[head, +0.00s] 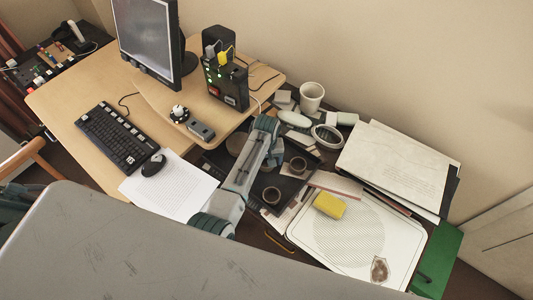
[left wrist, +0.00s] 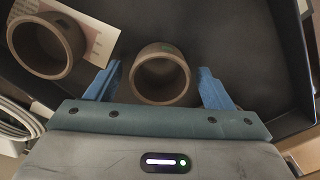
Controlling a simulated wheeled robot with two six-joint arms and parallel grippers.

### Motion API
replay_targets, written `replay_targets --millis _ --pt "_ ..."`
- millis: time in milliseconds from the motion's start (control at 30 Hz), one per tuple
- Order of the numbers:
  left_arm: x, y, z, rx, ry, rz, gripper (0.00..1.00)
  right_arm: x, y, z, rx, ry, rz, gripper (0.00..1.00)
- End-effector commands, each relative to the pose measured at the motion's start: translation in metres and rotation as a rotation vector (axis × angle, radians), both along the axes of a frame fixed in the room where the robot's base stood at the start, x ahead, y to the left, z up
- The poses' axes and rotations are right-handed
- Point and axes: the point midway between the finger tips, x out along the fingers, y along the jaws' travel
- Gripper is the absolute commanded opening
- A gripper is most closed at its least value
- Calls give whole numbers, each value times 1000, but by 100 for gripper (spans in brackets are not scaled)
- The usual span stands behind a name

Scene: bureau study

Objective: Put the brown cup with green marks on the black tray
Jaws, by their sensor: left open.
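A brown cup with a small green mark (left wrist: 160,75) stands between the two blue fingers of my open left gripper (left wrist: 159,82) in the left wrist view. Dark gaps show beside the cup, and I cannot tell whether a finger touches it. A second brown cup (left wrist: 42,46) is to its left, with no green seen on it. A black tray (left wrist: 240,40) with a raised rim lies under the marked cup. My right gripper is not in view.
A white board (head: 350,247) with a yellow sponge (head: 330,205) lies to the right of the tray. Stacked papers (head: 395,165) lie behind it. A white cup (head: 311,97) and several light objects crowd the back. The desk (head: 75,95) has a keyboard (head: 116,137) and a monitor.

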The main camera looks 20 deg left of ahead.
Motion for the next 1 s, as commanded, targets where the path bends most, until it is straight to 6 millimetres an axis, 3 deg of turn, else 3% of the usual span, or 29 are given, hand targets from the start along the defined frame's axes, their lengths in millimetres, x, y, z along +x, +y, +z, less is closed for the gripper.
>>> replay_targets --millis 500,700,1000 --pt "1 -1 97 0 -4 0 75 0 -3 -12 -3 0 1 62" --pt "0 -1 114 -1 0 0 75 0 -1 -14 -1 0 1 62" --pt "0 -1 116 0 0 0 75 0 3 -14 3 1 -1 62"
